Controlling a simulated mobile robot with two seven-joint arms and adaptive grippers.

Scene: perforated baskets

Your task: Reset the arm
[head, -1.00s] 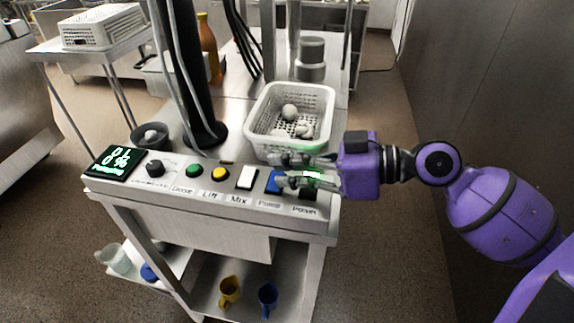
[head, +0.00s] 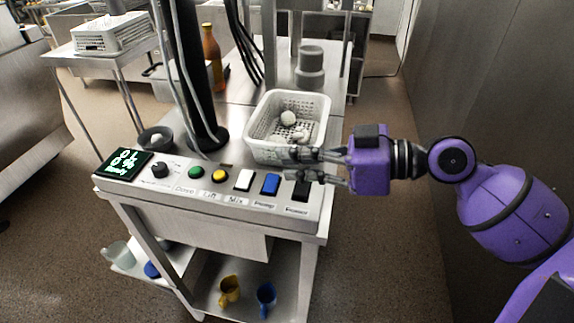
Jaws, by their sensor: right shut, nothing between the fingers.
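My right gripper (head: 303,165) reaches in from the right with its purple wrist. Its grey fingers are closed and empty, above the right end of the control panel (head: 140,186), between the basket and the button row. The black button (head: 301,191) and the blue button (head: 270,184) lie just below the fingers. My left gripper is not in view.
A white perforated basket (head: 255,127) with several pale round items stands behind the panel. A black column (head: 190,70) with cables and a dark bowl (head: 156,138) stand left of it.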

